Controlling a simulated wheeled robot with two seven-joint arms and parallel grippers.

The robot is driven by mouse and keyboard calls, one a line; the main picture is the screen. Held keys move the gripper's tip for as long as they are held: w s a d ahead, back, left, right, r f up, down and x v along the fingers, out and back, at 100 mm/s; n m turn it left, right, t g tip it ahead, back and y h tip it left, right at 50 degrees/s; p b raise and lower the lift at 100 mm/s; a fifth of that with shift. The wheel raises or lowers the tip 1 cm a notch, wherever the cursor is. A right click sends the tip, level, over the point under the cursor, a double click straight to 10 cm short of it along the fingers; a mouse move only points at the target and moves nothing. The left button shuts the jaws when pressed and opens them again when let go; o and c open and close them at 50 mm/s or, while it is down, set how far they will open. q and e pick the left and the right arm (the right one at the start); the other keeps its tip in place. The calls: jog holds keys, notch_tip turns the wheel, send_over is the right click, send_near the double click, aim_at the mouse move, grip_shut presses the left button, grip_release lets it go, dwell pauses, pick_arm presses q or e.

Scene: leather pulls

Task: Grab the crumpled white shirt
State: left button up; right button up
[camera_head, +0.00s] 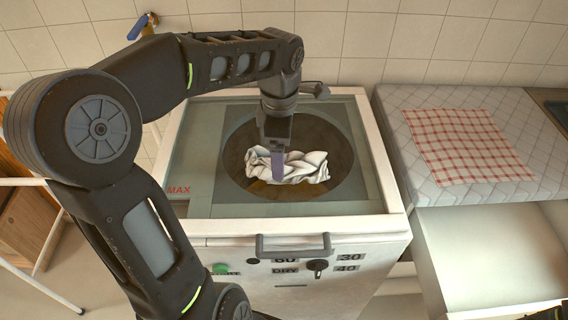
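The crumpled white shirt (308,166) lies bunched in the dark round opening of the top-loading washing machine (395,224). My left arm comes in from the left and arches over the machine. My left gripper (277,166) points down at the left part of the shirt and covers some of it. Its fingers overlap the cloth in the picture, and I cannot tell whether they touch or grip it. Only one finger face shows clearly. My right gripper is not in view.
A front handle (293,246) and a dark knob (317,266) are on the machine's front. A red checked cloth (465,145) lies on a quilted pale surface (400,110) at right, above an open white drawer (490,260). A tiled wall with a tap (148,22) stands behind.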

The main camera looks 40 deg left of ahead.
pick_arm(q)
notch_tip(320, 180, down, 5)
jog(key=shift+w+d+f+p, duration=0.1)
jog(key=shift+p, duration=0.35)
jog(key=shift+c, duration=0.6)
jog(key=c, duration=1.5)
